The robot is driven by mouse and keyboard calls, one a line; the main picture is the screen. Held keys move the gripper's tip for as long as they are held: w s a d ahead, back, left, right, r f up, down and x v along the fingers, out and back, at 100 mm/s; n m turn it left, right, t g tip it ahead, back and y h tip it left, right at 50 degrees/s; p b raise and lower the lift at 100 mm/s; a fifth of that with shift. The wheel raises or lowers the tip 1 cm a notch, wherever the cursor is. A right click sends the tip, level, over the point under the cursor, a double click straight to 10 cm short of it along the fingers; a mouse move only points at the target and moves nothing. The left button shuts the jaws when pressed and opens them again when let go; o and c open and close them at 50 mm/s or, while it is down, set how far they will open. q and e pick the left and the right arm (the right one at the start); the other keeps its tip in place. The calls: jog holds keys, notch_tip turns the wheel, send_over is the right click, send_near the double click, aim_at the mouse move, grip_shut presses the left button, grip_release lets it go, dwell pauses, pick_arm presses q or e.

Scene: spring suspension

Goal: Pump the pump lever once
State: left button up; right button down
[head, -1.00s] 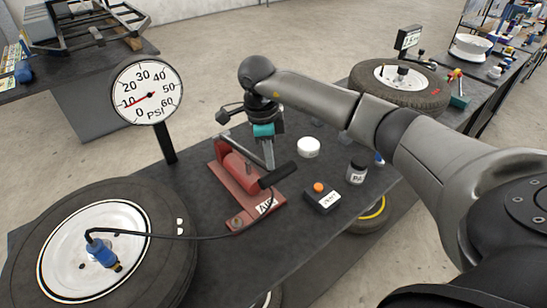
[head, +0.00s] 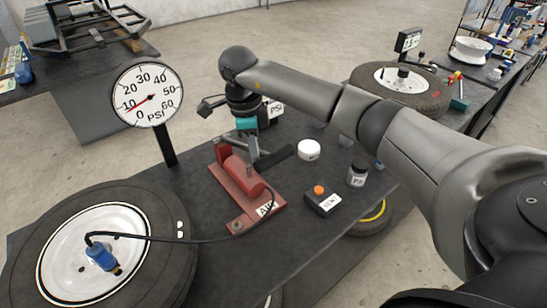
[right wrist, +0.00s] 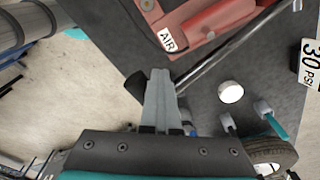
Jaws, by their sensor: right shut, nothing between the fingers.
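The red foot pump (head: 240,185), with an "AIR" label, sits on the dark workbench. It also shows at the top of the right wrist view (right wrist: 210,20). Its pump lever has a silver rod (right wrist: 225,55) and a black handle (head: 278,158), which is partly hidden by the fingers in the right wrist view (right wrist: 135,86). My right gripper (head: 254,158) is shut and empty, pointing down at the lever beside the handle. In the right wrist view its fingertips (right wrist: 160,75) overlap the handle; I cannot tell whether they touch. My left gripper is not in view.
A PSI gauge (head: 149,92) stands left, its red needle near 10. A hose runs from the pump to a tire (head: 140,280) at front left. A white round cap (head: 308,150), dark jar (head: 357,174) and orange-button box (head: 322,200) stand right of the pump.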

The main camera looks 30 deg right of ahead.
notch_tip(320, 180, up, 14)
jog(key=a, duration=0.1)
jog(key=shift+w, duration=0.2)
jog(key=shift+a, duration=0.1)
